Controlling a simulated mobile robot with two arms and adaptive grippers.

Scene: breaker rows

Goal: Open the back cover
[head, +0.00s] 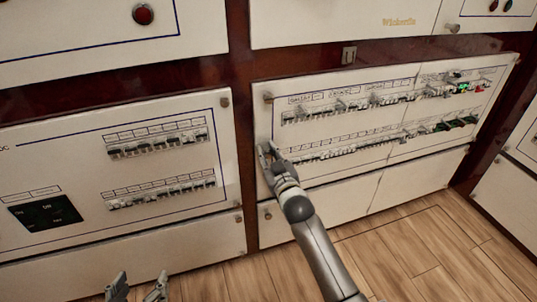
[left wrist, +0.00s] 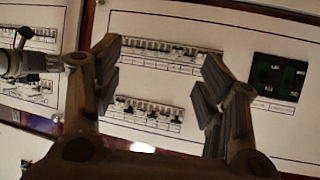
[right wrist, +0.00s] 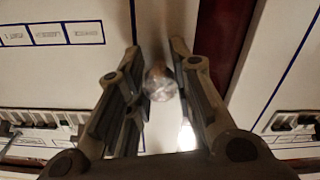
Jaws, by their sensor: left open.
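The middle white cover (head: 262,180) carries two rows of breakers and has round knobs near its edges, one at its upper left (head: 268,97). My right gripper (head: 268,150) is at this cover's left edge, level with the lower breaker row. In the right wrist view my right gripper (right wrist: 160,75) is open, with a round metal knob (right wrist: 160,83) between its fingers; I cannot tell whether they touch it. My left gripper (head: 137,286) is low at the bottom of the head view. In the left wrist view it (left wrist: 158,70) is open and empty, facing a breaker panel.
A left panel (head: 60,165) holds two breaker rows and a dark display (head: 45,213). Other white panels are above and at the right. A lower white panel (head: 400,185) lies below the middle cover. The wooden floor (head: 410,250) at the right is clear.

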